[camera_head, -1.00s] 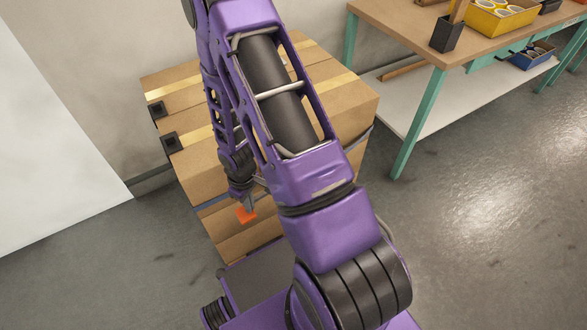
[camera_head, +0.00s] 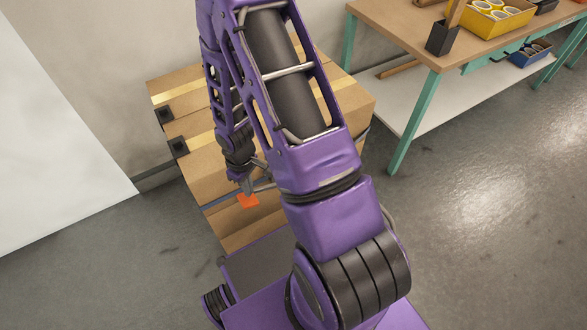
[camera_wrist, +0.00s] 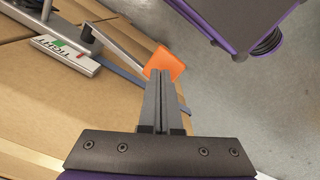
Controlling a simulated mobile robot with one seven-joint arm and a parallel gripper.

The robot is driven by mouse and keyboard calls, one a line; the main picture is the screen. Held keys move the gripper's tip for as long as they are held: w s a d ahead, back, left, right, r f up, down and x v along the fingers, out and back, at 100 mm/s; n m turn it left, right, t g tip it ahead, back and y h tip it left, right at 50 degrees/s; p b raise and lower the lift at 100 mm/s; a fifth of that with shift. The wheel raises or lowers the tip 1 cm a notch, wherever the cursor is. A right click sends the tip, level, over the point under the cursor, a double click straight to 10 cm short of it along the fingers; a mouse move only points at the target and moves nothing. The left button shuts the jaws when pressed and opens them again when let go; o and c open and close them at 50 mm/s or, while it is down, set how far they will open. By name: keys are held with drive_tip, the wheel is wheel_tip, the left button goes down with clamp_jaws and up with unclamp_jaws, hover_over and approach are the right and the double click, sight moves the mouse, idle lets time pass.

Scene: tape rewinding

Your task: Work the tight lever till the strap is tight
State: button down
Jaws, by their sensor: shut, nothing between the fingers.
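The tight lever is a grey metal bar with a flat orange end (camera_wrist: 165,64), on the front of the cardboard stack. Its orange end also shows in the head view (camera_head: 248,200). A gauge marked TIGHT (camera_wrist: 65,55), with a green part, lies beside the lever's base at upper left. The blue strap (camera_wrist: 123,76) runs across the carton under the lever. My gripper (camera_wrist: 161,72) is shut and empty, its fingertips at the orange end. I cannot tell whether they touch it. In the head view my gripper (camera_head: 248,187) is just above the orange end.
Stacked cartons (camera_head: 335,105) with yellow bands and black corner pieces stand against the wall. A workbench (camera_head: 410,40) with green legs, a yellow bin (camera_head: 490,18) and a blue bin (camera_head: 530,53) is at upper right. The floor on the right is clear.

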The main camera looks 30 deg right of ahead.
sight(252, 206)
drive_tip(key=shift+f, duration=0.1)
drive_tip(key=shift+f+b, duration=3.6)
drive_tip(key=shift+f, duration=1.2)
wheel_tip(252, 206, up, 10)
drive_tip(key=p, duration=0.7)
drive_tip(key=shift+f, duration=0.2)
